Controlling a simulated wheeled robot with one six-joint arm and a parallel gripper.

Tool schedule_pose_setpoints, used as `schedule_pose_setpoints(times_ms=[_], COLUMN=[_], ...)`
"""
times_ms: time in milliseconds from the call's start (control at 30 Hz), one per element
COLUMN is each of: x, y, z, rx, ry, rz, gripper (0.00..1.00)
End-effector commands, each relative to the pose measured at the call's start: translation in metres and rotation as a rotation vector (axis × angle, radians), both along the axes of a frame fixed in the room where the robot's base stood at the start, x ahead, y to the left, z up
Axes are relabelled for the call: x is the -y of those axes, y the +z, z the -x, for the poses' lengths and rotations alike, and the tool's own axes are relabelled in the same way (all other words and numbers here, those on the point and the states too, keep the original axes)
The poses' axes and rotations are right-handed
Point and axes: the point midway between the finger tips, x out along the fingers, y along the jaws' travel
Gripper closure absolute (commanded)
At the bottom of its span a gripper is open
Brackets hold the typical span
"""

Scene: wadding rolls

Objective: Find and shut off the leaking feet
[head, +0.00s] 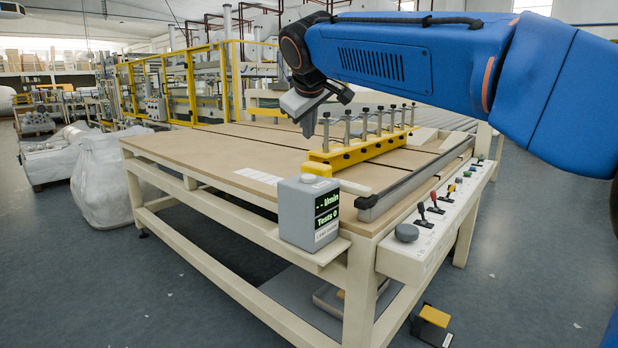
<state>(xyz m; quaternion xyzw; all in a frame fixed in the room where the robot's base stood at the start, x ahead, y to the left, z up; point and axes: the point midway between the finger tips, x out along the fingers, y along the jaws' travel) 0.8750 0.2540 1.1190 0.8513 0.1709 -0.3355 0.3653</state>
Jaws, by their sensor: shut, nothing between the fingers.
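A yellow bar (352,156) lies on the brown table top (215,150). Several upright metal posts with dark knobs (364,122) stand in a row along it; these may be the feet. Their undersides and any leak cannot be made out. My gripper (308,130) points down, shut and empty, above the table by the bar's near-left end. It appears apart from the posts.
A cream control panel (432,235) with several coloured levers and a dark knob runs along the table's right side. A grey rail (415,186) borders the top there. White bags (105,175) stand left. A yellow-and-black pedal (434,318) is on the floor. The table's left part is clear.

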Motion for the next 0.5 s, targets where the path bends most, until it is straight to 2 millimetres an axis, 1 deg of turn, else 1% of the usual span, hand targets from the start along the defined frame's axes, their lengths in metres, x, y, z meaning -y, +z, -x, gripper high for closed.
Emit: schedule_pose_setpoints(times_ms=[500], x=[0.001], y=[-0.059], z=[0.001], rx=[-0.002], ry=[-0.001], rz=[0.001], gripper=[1.00])
